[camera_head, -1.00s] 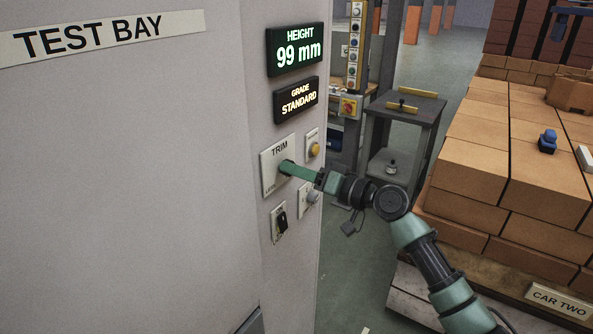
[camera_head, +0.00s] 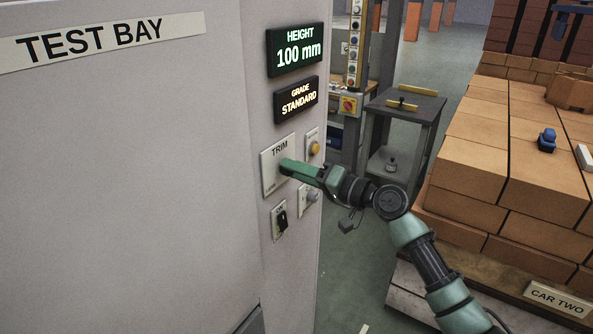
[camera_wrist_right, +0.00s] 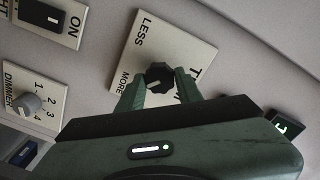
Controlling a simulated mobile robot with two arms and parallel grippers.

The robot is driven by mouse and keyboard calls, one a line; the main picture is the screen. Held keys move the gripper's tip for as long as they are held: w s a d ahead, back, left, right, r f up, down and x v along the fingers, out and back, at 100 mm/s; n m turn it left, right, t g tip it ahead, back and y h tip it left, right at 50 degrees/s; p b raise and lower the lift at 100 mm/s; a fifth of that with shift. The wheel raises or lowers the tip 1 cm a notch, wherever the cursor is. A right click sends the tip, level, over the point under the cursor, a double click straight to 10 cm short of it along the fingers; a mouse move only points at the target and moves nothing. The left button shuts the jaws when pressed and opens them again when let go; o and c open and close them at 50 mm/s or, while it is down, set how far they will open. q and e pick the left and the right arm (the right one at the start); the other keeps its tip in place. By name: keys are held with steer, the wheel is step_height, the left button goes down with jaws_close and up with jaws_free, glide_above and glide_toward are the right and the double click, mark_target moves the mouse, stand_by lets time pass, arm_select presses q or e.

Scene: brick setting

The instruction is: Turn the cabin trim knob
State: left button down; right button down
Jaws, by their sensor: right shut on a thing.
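The trim knob (camera_wrist_right: 159,76) is a small black knob with a pale pointer mark on a white plate marked TRIM, LESS and MORE. The trim plate (camera_head: 270,172) sits on the grey cabin wall in the head view. My right gripper (camera_head: 284,166) reaches the plate and hides the knob there. In the right wrist view its green fingers (camera_wrist_right: 160,84) are shut on the knob, one on each side. The height display (camera_head: 297,51) above reads 100 mm. My left gripper is not in view.
A grade display (camera_head: 296,99) reads STANDARD. A yellow button (camera_head: 314,149), a dimmer knob (camera_head: 312,195) and a black switch (camera_head: 283,220) are close around the trim plate. Stacked bricks (camera_head: 482,140) stand at the right.

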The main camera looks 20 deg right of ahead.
steer(key=c, duration=0.9)
jaws_free()
steer(key=shift+c, duration=0.2)
steer(key=b+v, duration=0.3)
steer(key=v, duration=0.4)
steer(key=shift+s+d, duration=0.3)
